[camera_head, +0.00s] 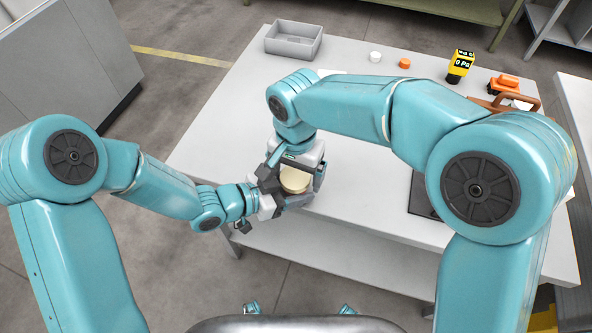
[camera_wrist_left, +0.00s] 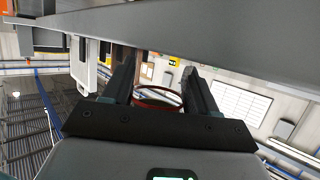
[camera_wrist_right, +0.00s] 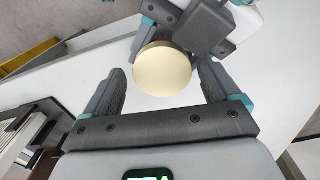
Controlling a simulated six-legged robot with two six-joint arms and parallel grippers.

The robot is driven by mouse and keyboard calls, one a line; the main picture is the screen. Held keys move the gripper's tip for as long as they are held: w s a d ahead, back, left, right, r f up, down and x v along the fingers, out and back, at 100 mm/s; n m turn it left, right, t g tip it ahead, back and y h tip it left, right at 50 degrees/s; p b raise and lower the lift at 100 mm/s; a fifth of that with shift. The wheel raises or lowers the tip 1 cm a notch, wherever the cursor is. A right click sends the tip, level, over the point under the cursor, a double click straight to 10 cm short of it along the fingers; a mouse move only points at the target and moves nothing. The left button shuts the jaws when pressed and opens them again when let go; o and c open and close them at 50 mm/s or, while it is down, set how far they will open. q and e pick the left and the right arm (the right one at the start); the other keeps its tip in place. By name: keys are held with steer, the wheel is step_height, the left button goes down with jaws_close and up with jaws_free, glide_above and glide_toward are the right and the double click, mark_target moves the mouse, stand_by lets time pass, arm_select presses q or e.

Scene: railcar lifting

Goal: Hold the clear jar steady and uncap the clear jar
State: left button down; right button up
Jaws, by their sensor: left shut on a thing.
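The clear jar stands near the front edge of the grey table, mostly hidden in the head view by my grippers. Its round cream lid (camera_head: 293,179) is on top and shows face-on in the right wrist view (camera_wrist_right: 162,70). My left gripper (camera_head: 285,199) is shut on the jar from the left, low on its side. In the left wrist view the see-through jar (camera_wrist_left: 157,97) with a reddish ring sits between the fingers. My right gripper (camera_wrist_right: 160,78) points down from above, its fingers open on either side of the lid with gaps showing.
A grey open bin (camera_head: 293,42) stands at the table's back left. A white cap (camera_head: 375,57), an orange cap (camera_head: 405,63), a yellow gauge (camera_head: 460,65) and an orange-black item (camera_head: 503,85) lie along the back. The table's left middle is clear.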

step_height(320, 180, up, 5)
steer(key=shift+f, duration=0.2)
steer(key=shift+c, duration=0.2)
step_height(320, 180, up, 3)
steer(key=m, duration=0.3)
steer(key=shift+a, duration=0.1)
step_height(320, 180, down, 8)
steer(key=shift+r, duration=0.15)
